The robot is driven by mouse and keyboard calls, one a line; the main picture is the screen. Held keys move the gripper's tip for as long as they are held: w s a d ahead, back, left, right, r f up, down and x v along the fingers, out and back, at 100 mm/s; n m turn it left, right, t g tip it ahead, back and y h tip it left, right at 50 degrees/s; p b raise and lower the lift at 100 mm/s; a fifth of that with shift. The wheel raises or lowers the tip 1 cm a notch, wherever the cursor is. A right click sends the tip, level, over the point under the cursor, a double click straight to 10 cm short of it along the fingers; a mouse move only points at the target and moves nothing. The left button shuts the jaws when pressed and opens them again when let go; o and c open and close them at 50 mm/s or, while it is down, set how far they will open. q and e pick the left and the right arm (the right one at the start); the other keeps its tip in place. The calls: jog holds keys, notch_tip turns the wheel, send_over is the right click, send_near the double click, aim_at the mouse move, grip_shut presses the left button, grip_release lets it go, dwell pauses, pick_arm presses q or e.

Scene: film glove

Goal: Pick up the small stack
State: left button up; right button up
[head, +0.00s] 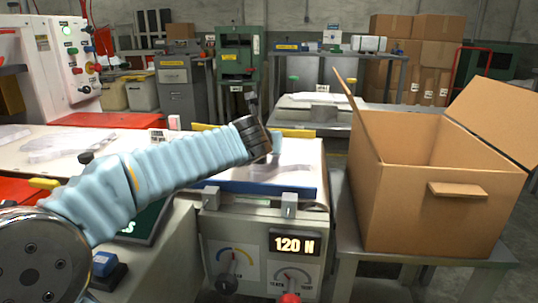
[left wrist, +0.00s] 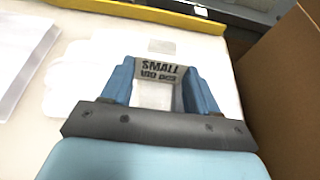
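In the left wrist view a grey tag (left wrist: 160,70) reads "SMALL" with a second, blurred line that looks like "100 PCS". It sits between the blue fingertips of my left gripper (left wrist: 160,82), its edges level with them. White sheet material lies around and below the tag, so the stack's outline is hard to make out. The fingers are apart, but whether they press on the tag or stack cannot be told. My right gripper is not in view.
An open cardboard box (head: 430,215) stands right of the worktop on a metal table (head: 360,262); its wall also shows close by in the left wrist view (left wrist: 287,90). A blue bar (head: 262,188) edges the worktop's front above a "120 N" display (head: 295,245).

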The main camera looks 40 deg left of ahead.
pick_arm(q)
jog(key=c, duration=0.6)
jog(key=shift+o, duration=0.2)
jog(key=shift+r, duration=0.1)
